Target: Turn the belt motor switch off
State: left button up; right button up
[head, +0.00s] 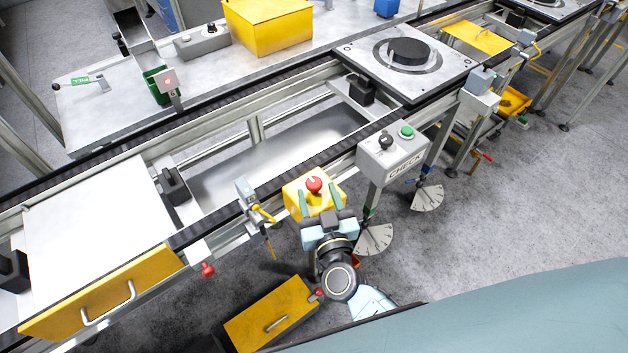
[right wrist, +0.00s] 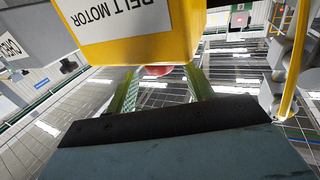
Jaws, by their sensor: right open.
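The belt motor switch is a yellow box (head: 300,203) with a red mushroom button (head: 314,184), mounted at the near side of the conveyor in the head view. In the right wrist view the yellow box (right wrist: 190,40) fills the top, with a white "BELT MOTOR" label. A sliver of the red button (right wrist: 158,71) shows below the box. My right gripper (head: 318,190) is open at the box, its green fingers on either side of the button. In the right wrist view the fingers (right wrist: 160,75) stand apart with the button between their tips; contact is unclear. My left gripper is out of view.
A grey CHECK box (head: 391,158) with a black knob and green button stands to the right. A sensor with a yellow cable (head: 250,195) is close on the left. A yellow drawer (head: 105,295) and yellow-topped box (head: 270,315) lie lower left. Open floor (head: 500,200) is right.

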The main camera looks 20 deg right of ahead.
aim_at(316, 190)
jog(key=shift+w+d, duration=0.1)
jog(key=shift+w, duration=1.95)
jog(key=shift+c, duration=0.4)
jog(key=c, duration=0.8)
jog(key=shift+c, duration=0.2)
